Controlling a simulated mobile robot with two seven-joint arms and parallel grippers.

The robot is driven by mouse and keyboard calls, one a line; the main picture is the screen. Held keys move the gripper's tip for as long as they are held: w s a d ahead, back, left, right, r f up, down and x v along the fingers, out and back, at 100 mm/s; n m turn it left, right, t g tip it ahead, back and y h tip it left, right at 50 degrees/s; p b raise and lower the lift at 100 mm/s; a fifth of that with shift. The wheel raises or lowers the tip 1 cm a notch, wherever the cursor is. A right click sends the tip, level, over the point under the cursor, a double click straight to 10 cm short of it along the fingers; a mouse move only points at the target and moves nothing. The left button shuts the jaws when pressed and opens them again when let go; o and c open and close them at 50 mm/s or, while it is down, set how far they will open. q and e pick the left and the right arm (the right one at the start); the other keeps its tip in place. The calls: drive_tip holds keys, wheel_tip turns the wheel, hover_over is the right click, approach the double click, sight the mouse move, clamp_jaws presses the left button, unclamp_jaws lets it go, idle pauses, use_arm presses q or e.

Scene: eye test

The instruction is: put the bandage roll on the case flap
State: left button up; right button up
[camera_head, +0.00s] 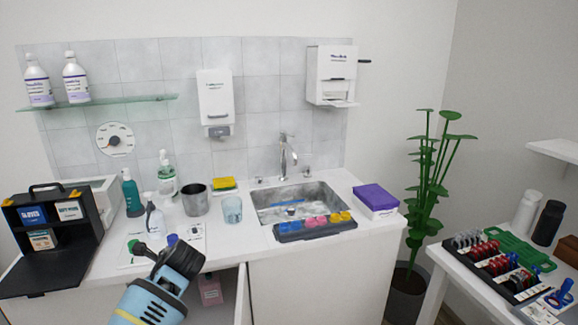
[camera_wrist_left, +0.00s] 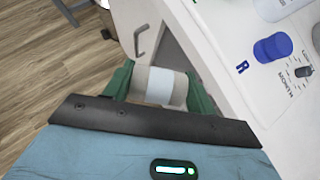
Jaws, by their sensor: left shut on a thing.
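The bandage roll (camera_wrist_left: 158,86), beige with a white band, is between the green fingers of my left gripper (camera_wrist_left: 160,90) in the left wrist view. The gripper is shut on it and holds it in front of the counter, near a cabinet handle. In the head view my left arm comes in at the bottom; its dark wrist hides the fingers and the roll. The black case (camera_head: 83,215) stands open at the left end of the counter, holding several small boxes. Its case flap (camera_head: 45,272) lies folded down in front, bare. My right gripper is not in view.
A labelled sheet with a blue cap (camera_head: 172,239) lies near my left wrist. Bottles (camera_head: 132,195), a metal cup (camera_head: 196,200) and a glass (camera_head: 232,210) stand behind it. A cabinet door (camera_head: 243,295) is open below the counter. A sink (camera_head: 300,200) is further right.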

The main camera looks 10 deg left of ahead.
use_arm(q)
drive_tip(key=s+d+r+m+t+h+p, duration=0.25)
drive_tip(key=d+r+m+t, duration=0.4)
drive_tip(key=d+r, duration=0.65)
drive_tip(key=s+d+r+m+h+p, duration=0.1)
drive_tip(key=s+d+m+h, duration=0.5)
drive_tip(key=s+d+m, duration=0.2)
drive_tip(key=shift+s+d+r+p, duration=0.25)
drive_tip(key=shift+s+d+p, duration=0.15)
drive_tip(key=shift+s+d, duration=0.7)
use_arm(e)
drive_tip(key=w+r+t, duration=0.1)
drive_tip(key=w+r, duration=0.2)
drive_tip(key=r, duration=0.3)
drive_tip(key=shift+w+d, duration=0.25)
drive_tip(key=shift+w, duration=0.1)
